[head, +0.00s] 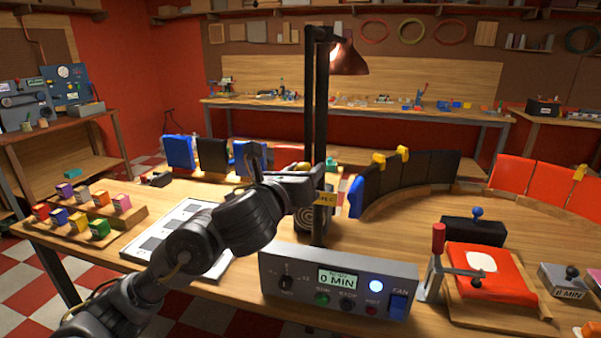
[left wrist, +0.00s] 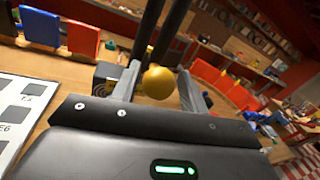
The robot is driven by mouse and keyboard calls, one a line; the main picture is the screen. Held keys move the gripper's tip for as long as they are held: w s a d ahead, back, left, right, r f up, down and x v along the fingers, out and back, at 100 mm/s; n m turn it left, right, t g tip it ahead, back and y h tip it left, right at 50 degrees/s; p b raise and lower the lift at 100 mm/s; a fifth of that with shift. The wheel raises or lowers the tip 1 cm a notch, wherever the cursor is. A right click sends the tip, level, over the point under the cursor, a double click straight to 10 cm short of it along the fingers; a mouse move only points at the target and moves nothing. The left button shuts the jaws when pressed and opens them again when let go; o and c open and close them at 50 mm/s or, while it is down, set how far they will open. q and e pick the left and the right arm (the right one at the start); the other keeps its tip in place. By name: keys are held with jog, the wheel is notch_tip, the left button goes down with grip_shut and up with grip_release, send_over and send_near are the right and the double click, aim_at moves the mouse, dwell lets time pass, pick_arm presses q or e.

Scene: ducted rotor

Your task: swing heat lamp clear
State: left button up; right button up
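The heat lamp has a reddish-brown shade (head: 348,60) hanging at the top right of a tall dark double post (head: 316,100) in the head view. The post's lower part also shows in the left wrist view (left wrist: 160,38). My left gripper (head: 318,182) is at the post's lower part, partly hiding it. In the left wrist view, a yellow ball knob (left wrist: 158,82) sits between the spread fingers of this gripper (left wrist: 160,90). Narrow gaps seem to show on both sides of the knob; contact is not clear. My right gripper is not in view.
A grey control box (head: 335,285) reading 0 MIN stands at the bench front. A red toggle clamp (head: 438,245) and red pad (head: 485,275) are to its right. A curved black segmented ring (head: 410,178) stands behind. Coloured blocks (head: 80,215) sit at left.

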pick_arm(q)
jog(key=shift+o, duration=0.5)
jog(key=shift+a, duration=0.1)
jog(key=shift+s+a, duration=0.1)
jog(key=shift+s, duration=0.15)
jog(key=p+v, duration=0.4)
jog(key=v, duration=0.6)
jog(key=shift+s, duration=0.15)
